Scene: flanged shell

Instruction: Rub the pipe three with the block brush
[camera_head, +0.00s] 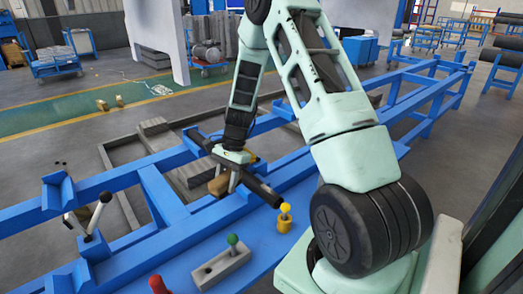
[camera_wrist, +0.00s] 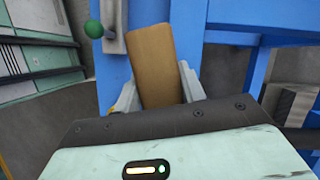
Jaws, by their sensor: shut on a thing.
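My gripper (camera_head: 234,182) is shut on a brown wooden block, which I take to be the block brush (camera_wrist: 155,62). The block sits between the two grey fingers in the wrist view, and its bristles cannot be seen. In the head view a brown block face (camera_head: 218,186) shows beside the fingers. A dark pipe (camera_head: 266,193) lies slanting across the blue frame, right by my gripper. My gripper hides part of it. I cannot tell from any label whether it is pipe three, or whether the brush touches it.
A blue steel frame (camera_head: 110,180) runs across the view. Knobs stand near its front: yellow (camera_head: 285,208), green (camera_head: 232,239) and red (camera_head: 157,284). A black-handled clamp (camera_head: 95,215) stands at left.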

